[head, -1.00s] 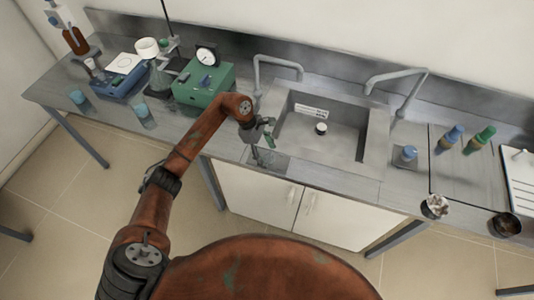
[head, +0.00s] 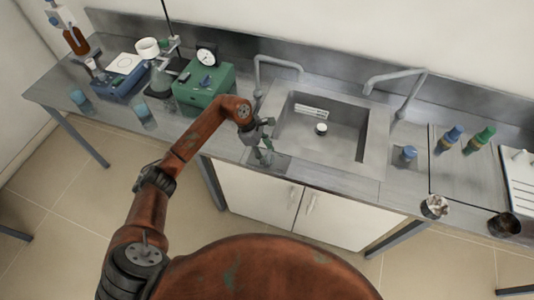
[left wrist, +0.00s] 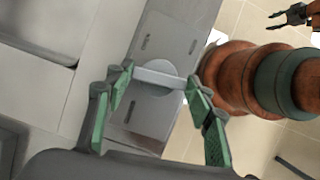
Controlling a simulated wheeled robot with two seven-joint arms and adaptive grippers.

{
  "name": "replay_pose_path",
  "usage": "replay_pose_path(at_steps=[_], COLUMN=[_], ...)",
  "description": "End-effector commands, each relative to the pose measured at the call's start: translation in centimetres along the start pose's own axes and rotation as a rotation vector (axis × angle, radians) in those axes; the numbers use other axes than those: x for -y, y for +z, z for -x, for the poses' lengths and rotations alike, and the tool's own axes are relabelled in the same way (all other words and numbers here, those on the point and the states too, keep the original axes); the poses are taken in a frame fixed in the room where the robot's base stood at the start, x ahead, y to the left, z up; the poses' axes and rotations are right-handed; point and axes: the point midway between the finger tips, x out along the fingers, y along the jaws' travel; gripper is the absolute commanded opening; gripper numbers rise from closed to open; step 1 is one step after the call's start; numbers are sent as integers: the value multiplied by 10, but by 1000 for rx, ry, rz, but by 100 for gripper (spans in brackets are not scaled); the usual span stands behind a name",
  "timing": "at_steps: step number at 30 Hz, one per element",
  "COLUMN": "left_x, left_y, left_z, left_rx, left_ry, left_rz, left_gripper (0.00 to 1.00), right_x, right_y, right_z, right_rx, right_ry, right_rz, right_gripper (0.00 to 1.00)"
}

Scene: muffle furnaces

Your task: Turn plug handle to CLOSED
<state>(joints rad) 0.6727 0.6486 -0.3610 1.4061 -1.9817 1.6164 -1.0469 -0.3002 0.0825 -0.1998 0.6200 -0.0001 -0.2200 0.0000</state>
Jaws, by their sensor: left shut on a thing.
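The plug handle (left wrist: 160,78) is a pale grey bar over a round disc on a grey metal plate (left wrist: 165,112) in the left wrist view. My left gripper (left wrist: 160,80) is shut on the bar, with a green-padded finger at each end of it. In the head view, my left gripper (head: 266,149) points down at the plate on the bench's front edge, left of the sink. The handle is too small to make out there. Marks on the plate are too small to read. My right gripper (left wrist: 276,20) shows small at the left wrist view's top right, fingers apart and empty.
The sink (head: 345,133) with its taps lies just right of the plate. A green box (head: 205,88) with a gauge stands to the left, near a blue device (head: 120,85) and glassware. Blue- and green-capped bottles (head: 480,138) stand at the right.

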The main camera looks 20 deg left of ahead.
Motion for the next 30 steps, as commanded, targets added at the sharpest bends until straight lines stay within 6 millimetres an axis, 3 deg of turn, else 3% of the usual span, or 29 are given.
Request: replay_pose_path(at_steps=[30], left_x=[5], left_y=[4], left_z=[2], left_rx=[2], left_ry=[361], left_rz=[858], left_gripper=[25], right_x=[3], right_y=[-11], right_z=[39], right_rx=[-14], right_ry=[-3], right_rz=[-2], right_gripper=[40])
